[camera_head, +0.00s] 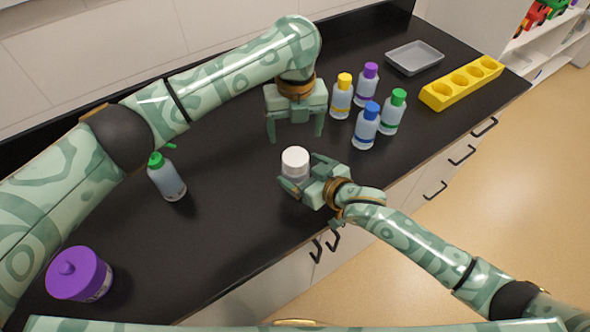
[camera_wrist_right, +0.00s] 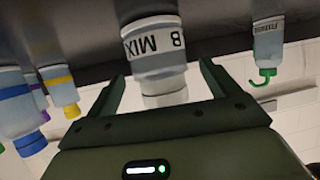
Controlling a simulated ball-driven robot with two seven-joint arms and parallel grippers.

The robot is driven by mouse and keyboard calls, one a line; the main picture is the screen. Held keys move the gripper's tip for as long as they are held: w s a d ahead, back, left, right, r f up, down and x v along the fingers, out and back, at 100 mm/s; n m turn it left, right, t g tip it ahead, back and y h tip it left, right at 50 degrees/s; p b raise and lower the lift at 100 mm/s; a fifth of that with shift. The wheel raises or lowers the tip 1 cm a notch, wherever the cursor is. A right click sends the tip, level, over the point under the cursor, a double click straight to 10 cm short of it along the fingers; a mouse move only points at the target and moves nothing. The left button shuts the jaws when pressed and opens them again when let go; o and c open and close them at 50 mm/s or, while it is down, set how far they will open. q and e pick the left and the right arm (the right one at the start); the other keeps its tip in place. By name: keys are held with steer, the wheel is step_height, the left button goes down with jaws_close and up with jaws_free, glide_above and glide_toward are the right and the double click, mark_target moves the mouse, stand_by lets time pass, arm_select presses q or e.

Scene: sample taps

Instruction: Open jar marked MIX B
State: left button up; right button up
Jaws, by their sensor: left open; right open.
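The jar marked MIX B (camera_wrist_right: 152,45) has a white lid (camera_head: 295,158) and stands on the black counter. Its label reads upside down in the right wrist view. My right gripper (camera_head: 301,173) is open, with its fingers on either side of the jar; I cannot tell whether they touch it. Its fingers also show in the right wrist view (camera_wrist_right: 162,75). My left gripper (camera_head: 295,136) is open and empty, fingers pointing down, behind the jar and apart from it. The head view hides most of the jar's body behind the lid and right gripper.
Several bottles with coloured caps, including a blue-capped bottle (camera_head: 366,128), stand right of my left gripper. A green-topped bottle (camera_head: 167,180) and a purple-lidded container (camera_head: 80,276) stand left. A grey tray (camera_head: 414,57) and yellow rack (camera_head: 462,83) lie at the far right.

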steer(key=shift+x, duration=1.9)
